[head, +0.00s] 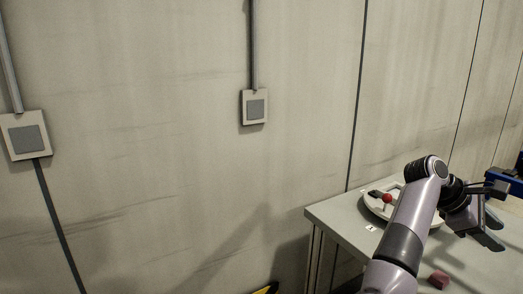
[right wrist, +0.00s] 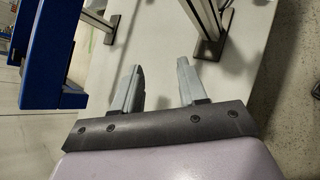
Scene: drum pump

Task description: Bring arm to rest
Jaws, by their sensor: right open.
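My right arm reaches in from the lower right of the head view, over a grey table (head: 330,211). Its gripper (head: 493,231) is at the right side, above the tabletop. In the right wrist view, the two fingers of the right gripper (right wrist: 158,82) stand apart with nothing between them. The pale tabletop (right wrist: 165,35) shows beyond the fingertips. My left gripper is in neither view.
A round white item (head: 374,207) with a red ball-like knob (head: 387,198) is on the table, partly hidden by my arm. A dark red block (head: 438,280) lies nearer. A blue structure (right wrist: 45,50) and a metal post (right wrist: 205,25) stand near the gripper.

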